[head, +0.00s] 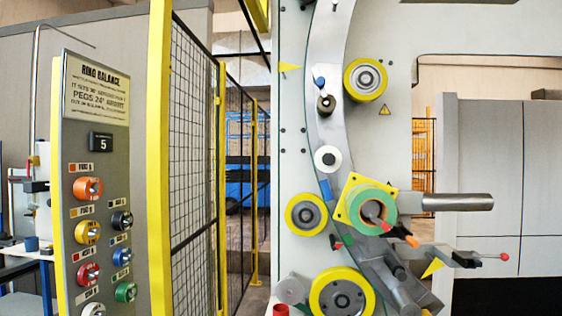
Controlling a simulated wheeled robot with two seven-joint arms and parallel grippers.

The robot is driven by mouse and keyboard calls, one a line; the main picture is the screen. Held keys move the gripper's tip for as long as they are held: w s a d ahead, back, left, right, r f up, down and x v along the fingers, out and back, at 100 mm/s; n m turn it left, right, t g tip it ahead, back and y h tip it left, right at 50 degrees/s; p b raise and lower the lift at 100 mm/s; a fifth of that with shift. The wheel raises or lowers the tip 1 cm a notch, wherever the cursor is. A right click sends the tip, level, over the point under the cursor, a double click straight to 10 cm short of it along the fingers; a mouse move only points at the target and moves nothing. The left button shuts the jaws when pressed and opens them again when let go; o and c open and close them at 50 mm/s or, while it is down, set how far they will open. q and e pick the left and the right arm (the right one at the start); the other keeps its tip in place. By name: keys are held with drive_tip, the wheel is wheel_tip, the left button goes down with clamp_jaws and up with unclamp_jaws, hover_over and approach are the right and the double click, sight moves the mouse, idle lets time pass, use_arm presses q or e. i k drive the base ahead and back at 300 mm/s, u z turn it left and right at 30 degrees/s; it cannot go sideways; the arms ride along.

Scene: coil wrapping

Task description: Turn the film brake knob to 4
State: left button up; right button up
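I cannot make out a label reading film brake, nor a scale with numbers, so I cannot tell which part is the film brake knob. A green-rimmed roll (370,209) sits on a yellow square plate (352,187) on the curved steel ring (330,60). Small red and orange tips (412,241) show in front of and beside it. A dark round knob-like part (326,104) and a white roller (327,159) sit higher on the ring. Neither of my grippers shows in the head view.
A ring balance panel (96,150) with several coloured knobs and a display (101,142) reading 5 stands at left. A yellow-framed mesh fence (195,130) stands between it and the machine.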

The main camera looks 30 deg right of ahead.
sight(328, 159)
drive_tip(key=k, duration=0.75)
drive_tip(key=z, duration=1)
drive_tip(key=i, duration=1)
drive_tip(key=u, duration=0.05)
